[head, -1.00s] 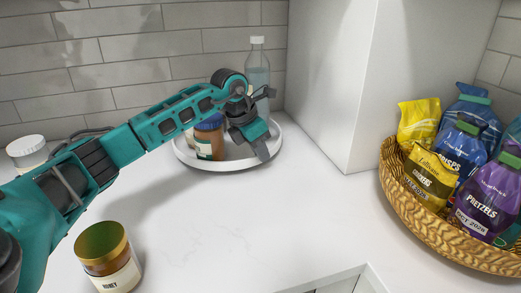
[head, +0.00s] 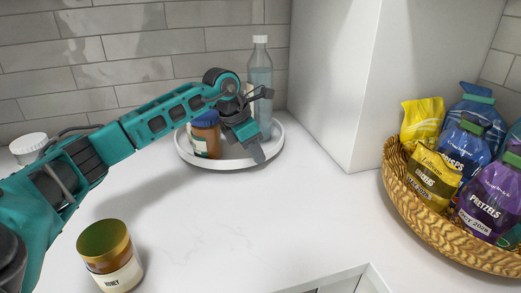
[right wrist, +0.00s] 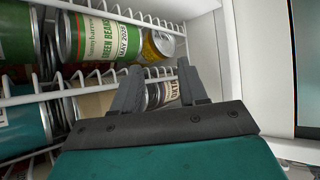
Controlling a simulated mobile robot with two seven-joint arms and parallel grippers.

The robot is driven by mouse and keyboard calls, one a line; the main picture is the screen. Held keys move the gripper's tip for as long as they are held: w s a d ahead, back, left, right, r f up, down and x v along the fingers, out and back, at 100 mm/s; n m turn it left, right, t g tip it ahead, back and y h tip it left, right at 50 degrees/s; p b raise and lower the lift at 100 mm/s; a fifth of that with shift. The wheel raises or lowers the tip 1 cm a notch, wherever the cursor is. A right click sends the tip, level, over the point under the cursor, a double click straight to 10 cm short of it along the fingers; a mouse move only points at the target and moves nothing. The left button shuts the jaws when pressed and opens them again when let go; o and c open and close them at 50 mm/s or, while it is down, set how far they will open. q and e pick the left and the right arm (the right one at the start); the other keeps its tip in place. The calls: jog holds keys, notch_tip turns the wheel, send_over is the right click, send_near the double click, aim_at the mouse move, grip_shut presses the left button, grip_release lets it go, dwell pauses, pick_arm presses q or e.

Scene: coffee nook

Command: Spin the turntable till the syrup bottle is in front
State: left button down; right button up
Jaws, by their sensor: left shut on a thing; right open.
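The turntable (head: 190,158) is a round white tray with a raised rim, on the counter against the tiled wall. A jar with a blue lid (head: 206,135) stands at its front left. A tall clear bottle with a white cap (head: 261,75) stands at its back right, partly behind my gripper; I cannot read a label on it. My left gripper (head: 257,150) reaches down at the turntable's front right, shut on its rim; the arm hides part of the tray. My right gripper (right wrist: 160,88) is open and empty, in front of wire shelves in the right wrist view.
A honey jar (head: 109,258) stands on the counter at front left. A wicker basket (head: 440,225) of snack bags is at the right. A white cabinet side (head: 340,80) rises right of the turntable. Cans (right wrist: 100,38) fill the wire racks near my right gripper.

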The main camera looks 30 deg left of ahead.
aim_at(207, 159)
pick_arm(q)
jog(key=shift+s+a+r+m+h, duration=0.1)
jog(key=shift+s+a+m+h, duration=0.1)
jog(key=shift+s+a+m, duration=0.35)
jog(key=shift+s+a+r+m+h, duration=0.1)
jog(key=shift+s+a+m+h, duration=0.15)
jog(key=shift+s+m, duration=0.45)
jog(key=shift+s+a+m+g+h, duration=0.25)
jog(key=shift+s+a+m+g, duration=0.25)
jog(key=shift+s+a+m, duration=0.7)
jog(key=shift+s+a+m+g, duration=0.25)
jog(key=shift+s+a+m, duration=0.2)
jog(key=shift+a+m, duration=0.2)
jog(key=shift+s+a+m+g, duration=0.25)
jog(key=shift+s+a+m, duration=0.15)
jog(key=shift+a+m, duration=0.15)
jog(key=shift+s+a+m+g+h, duration=0.2)
jog(key=shift+s+a+m, duration=0.1)
jog(key=shift+a+m, duration=0.3)
jog(key=shift+s+a+m+g+h, duration=0.25)
jog(key=shift+a+m, duration=0.2)
jog(key=shift+a, duration=0.25)
jog(key=c, duration=1.4)
grip_release()
jog(key=shift+c, duration=0.2)
jog(key=shift+o, duration=0.9)
jog(key=shift+s+a+f, duration=0.1)
